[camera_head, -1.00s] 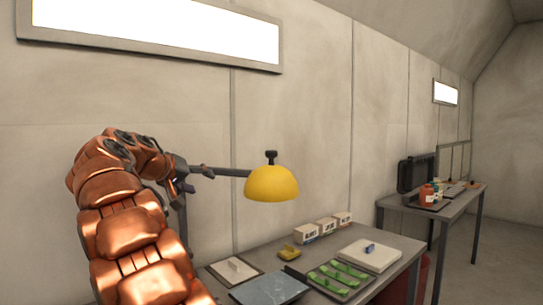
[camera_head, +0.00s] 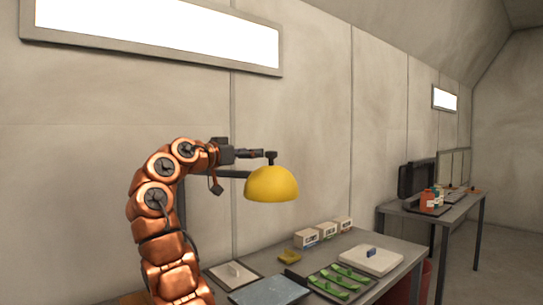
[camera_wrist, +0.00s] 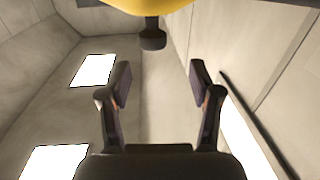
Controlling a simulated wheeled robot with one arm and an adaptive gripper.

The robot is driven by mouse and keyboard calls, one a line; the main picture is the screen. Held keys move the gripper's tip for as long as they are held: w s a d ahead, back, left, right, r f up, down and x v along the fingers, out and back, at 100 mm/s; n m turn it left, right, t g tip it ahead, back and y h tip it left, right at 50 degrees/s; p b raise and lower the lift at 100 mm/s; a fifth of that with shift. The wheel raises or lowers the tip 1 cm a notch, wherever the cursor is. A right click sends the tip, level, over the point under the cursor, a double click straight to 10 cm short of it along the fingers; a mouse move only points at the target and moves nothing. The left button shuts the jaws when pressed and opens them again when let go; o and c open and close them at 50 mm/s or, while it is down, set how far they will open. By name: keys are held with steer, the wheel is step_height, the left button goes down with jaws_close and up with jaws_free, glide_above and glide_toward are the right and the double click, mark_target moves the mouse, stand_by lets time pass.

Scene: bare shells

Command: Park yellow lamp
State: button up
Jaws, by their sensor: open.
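The yellow lamp (camera_head: 271,184) is a dome shade on a dark horizontal arm above the near table, with a short dark knob (camera_head: 271,157) on its top. In the wrist view the yellow shade (camera_wrist: 145,4) shows at the top edge, and the knob (camera_wrist: 152,36) stands ahead of my fingers. My gripper (camera_head: 256,154) is at the left of the knob, above the lamp arm. In the wrist view my gripper (camera_wrist: 160,80) is open with nothing between its fingers, and the knob is roughly in line with the gap. Contact with the knob does not show.
The near table (camera_head: 398,256) holds a tray of green pieces (camera_head: 340,280), a white board (camera_head: 370,260), a yellow object (camera_head: 289,256) and small labelled boxes (camera_head: 306,238). A second table (camera_head: 460,205) with a dark case and bottles stands farther right. The wall is close behind the lamp.

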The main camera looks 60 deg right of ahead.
mark_target(267, 153)
steer(key=shift+s+d+m, duration=0.2)
steer(key=shift+s+m, duration=0.1)
steer(key=shift+s, duration=0.25)
steer(key=shift+s+d+p, duration=0.25)
steer(key=shift+d+p, duration=0.2)
steer(key=shift+d, duration=0.8)
steer(key=shift+s+d+p, duration=0.2)
steer(key=shift+d+p, duration=0.2)
steer(key=shift+d, duration=0.85)
steer(key=shift+s+d+p, duration=0.25)
steer(key=shift+d+p, duration=0.2)
steer(key=shift+d, duration=0.8)
steer(key=shift+c, duration=0.3)
jaws_close()
